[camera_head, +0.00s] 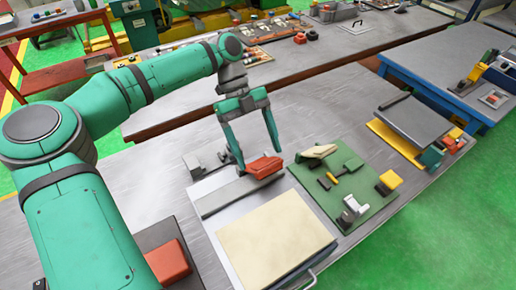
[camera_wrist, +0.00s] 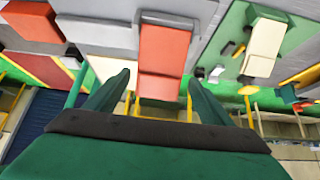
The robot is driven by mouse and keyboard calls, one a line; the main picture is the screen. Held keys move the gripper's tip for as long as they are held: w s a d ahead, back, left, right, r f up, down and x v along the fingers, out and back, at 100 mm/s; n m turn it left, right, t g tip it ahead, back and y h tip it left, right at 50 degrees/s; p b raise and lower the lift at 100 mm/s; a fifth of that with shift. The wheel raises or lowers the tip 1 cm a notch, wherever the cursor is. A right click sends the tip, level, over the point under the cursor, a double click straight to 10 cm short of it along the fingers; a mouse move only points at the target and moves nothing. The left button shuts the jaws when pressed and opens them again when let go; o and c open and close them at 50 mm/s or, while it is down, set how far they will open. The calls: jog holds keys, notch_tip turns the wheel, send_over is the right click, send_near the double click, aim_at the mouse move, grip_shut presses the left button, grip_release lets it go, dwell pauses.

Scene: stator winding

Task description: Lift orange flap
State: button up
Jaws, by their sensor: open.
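The orange flap (camera_head: 264,167) is a small orange-red piece at the far end of a grey bar (camera_head: 236,192) on a light grey plate. It also shows in the wrist view (camera_wrist: 163,50), at the top centre, with a crease across it. My gripper (camera_head: 259,160) is open and points down at the flap, with one green finger on each side of it in the head view. In the wrist view my gripper (camera_wrist: 159,82) has a wide gap, and the flap's lower part lies between the fingers. I cannot tell whether the fingers touch it.
A cream pad (camera_head: 275,238) lies in front of the flap. A green board (camera_head: 343,188) with several small tools is to the right. Another orange block (camera_head: 168,262) is at the lower left, by my arm.

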jog(key=v, duration=1)
jog(key=shift+r, duration=0.25)
jog(key=shift+w+a, duration=0.15)
